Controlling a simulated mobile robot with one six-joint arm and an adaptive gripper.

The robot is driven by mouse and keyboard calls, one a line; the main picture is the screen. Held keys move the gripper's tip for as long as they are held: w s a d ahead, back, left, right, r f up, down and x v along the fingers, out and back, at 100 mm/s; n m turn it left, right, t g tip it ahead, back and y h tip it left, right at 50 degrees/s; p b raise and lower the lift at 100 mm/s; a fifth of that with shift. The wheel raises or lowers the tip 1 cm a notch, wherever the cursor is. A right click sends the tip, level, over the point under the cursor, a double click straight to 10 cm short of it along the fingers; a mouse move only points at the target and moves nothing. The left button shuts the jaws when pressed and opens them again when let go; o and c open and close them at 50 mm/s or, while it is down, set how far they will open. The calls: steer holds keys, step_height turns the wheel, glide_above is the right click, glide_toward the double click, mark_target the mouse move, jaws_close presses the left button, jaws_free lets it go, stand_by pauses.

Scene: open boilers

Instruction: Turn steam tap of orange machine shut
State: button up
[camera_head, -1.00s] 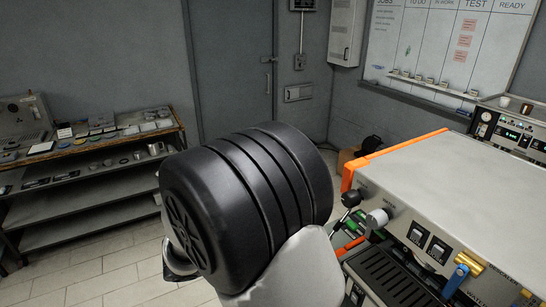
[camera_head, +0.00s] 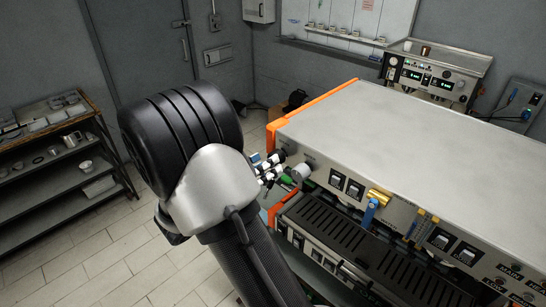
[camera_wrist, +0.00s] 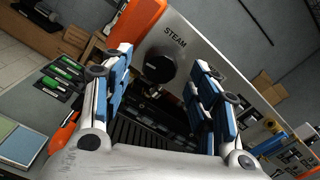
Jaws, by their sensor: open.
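The orange machine has a pale metal body with orange side edges (camera_head: 320,104). Its steam tap (camera_wrist: 158,68) is a round black knob beside the STEAM lettering in the wrist view. In the head view the tap (camera_head: 302,171) sticks out near the left end of the front panel. My gripper (camera_wrist: 163,64) is open and empty, its blue-padded fingers one on each side of the tap in the wrist picture. The fingers look short of the knob; contact is not visible. In the head view my gripper (camera_head: 268,168) is left of the tap, partly hidden behind my wrist.
A gold fitting with a blue handle (camera_head: 372,208) and several switches line the front panel. A black slotted drip tray (camera_head: 350,245) lies below. A shelf unit (camera_head: 60,175) stands left, another machine (camera_head: 430,75) behind. The tiled floor at left is clear.

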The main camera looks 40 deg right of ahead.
steer(key=shift+w+d, duration=0.1)
steer(key=shift+d, duration=2)
steer(key=shift+c, duration=0.2)
steer(key=c, duration=1)
steer(key=shift+c, duration=0.2)
